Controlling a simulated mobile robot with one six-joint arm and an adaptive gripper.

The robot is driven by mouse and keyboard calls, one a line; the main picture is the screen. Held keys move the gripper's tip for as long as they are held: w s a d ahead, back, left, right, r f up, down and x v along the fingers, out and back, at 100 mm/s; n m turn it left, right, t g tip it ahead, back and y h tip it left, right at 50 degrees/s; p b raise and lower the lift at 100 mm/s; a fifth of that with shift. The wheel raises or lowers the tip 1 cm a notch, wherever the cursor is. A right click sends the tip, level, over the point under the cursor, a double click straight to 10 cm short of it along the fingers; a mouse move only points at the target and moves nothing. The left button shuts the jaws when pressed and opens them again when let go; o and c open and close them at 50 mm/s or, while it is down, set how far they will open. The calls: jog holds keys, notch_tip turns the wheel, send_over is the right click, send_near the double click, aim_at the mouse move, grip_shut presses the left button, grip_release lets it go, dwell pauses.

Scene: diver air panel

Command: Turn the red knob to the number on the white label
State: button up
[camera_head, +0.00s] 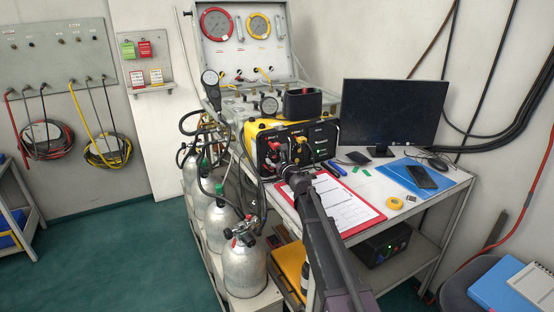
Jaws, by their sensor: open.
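A yellow-cased black panel (316,142) stands on the table, its front facing me. A small red part (275,147), which may be the red knob, shows at the left of its front, with red fittings below. A yellow part (296,147) sits to its right. My gripper (285,166) is open in front of the panel and hides part of its lower front. I cannot tell whether it touches anything. White lettering runs along the panel top, too small to read. I cannot make out a white label with a number or the knob's setting.
A monitor (393,112), blue folder (418,182) with a phone, and yellow tape roll (395,203) are at right. Gas cylinders (245,268) with hoses stand left. An open gauge case (213,50) stands behind.

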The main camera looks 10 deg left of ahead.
jog(key=shift+w+a, duration=0.2)
jog(key=shift+w, duration=0.1)
grip_shut()
jog(key=shift+d, duration=0.3)
jog(key=shift+a, duration=0.15)
